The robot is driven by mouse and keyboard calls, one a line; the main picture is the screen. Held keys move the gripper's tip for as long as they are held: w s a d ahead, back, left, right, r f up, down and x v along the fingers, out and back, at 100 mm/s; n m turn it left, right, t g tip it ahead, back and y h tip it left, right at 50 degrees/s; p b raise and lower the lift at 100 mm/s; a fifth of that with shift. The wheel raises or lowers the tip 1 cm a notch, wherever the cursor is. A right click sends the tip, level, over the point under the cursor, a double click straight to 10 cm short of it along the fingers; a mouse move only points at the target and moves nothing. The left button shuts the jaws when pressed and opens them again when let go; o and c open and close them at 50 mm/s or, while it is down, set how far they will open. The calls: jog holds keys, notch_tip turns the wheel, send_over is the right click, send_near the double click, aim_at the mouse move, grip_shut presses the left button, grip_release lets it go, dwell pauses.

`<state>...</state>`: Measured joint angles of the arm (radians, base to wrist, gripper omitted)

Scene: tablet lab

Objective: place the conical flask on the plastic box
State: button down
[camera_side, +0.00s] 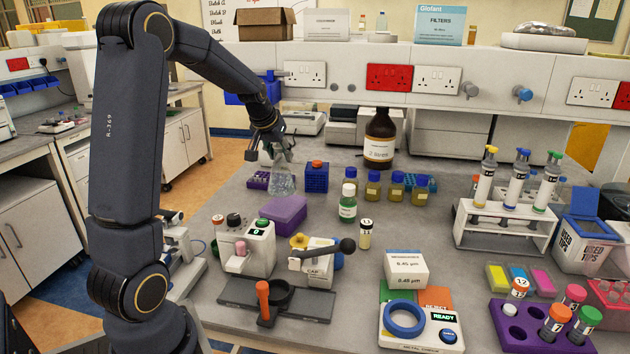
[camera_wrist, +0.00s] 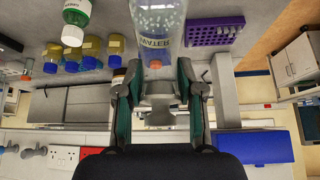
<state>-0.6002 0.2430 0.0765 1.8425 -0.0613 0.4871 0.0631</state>
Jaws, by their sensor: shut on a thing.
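My gripper (camera_side: 277,150) points down behind the middle of the bench and is shut on the neck of the clear conical flask (camera_side: 283,181). The flask hangs upright below the fingers. In the wrist view the flask (camera_wrist: 158,15) extends from between the fingers (camera_wrist: 158,88), with a label that reads WATER. I cannot tell whether its base touches the bench. The plastic box appears to be the purple box (camera_side: 284,213), just in front of the flask in the side view, with a bare flat top.
A green-labelled bottle (camera_side: 348,203) stands right of the purple box. White instruments (camera_side: 247,247) stand in front of the box.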

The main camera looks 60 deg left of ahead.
aim_at(282, 165)
jog(key=shift+w+a+f, duration=0.15)
jog(key=shift+w+f, duration=0.1)
jog(key=shift+f, duration=1.75)
jog(key=c, duration=0.7)
grip_release()
jog(key=shift+f, duration=0.1)
